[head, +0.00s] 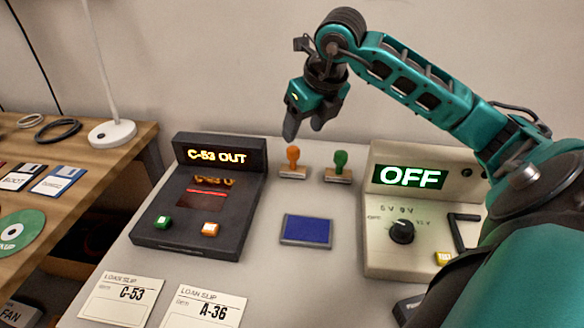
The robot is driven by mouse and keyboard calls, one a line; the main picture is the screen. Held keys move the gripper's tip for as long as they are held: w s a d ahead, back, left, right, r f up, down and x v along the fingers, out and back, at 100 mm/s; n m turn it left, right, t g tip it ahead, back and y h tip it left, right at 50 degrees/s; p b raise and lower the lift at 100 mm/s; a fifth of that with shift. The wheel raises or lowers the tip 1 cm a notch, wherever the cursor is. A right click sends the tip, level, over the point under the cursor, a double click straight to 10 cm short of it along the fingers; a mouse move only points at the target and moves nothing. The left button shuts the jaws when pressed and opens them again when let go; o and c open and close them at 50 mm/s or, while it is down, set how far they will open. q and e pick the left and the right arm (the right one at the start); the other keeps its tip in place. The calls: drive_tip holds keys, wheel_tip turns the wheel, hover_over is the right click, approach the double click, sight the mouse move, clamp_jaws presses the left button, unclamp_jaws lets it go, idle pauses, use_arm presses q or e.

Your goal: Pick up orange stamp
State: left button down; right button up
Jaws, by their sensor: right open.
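The orange stamp (293,158) stands upright on the grey table, between the black console and the cream device, with its knob-shaped orange handle up. My right gripper (303,131) hangs above it with the fingers pointing down, open and empty. The fingertips look a little above the handle; the exact gap is hard to judge. A green stamp (340,162) stands just to the right of the orange one. My left gripper is not in the picture.
A black console (255,205) reads "C-53 OUT". A cream device (380,260) reads "OFF". A blue ink pad (307,230) lies in front of the stamps. Loan slips C-53 (122,302) and A-36 (205,308) lie at the front. A wooden desk (140,140) with a lamp (112,134) is left.

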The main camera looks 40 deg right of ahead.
sight(294, 149)
drive_tip(key=b+x, duration=0.1)
drive_tip(key=x, duration=0.7)
drive_tip(key=shift+w+a+f, duration=0.1)
drive_tip(key=shift+w+f, duration=0.05)
clamp_jaws()
idle(0.3)
wheel_tip(294, 149, up, 20)
drive_tip(key=p, duration=0.5)
idle(0.3)
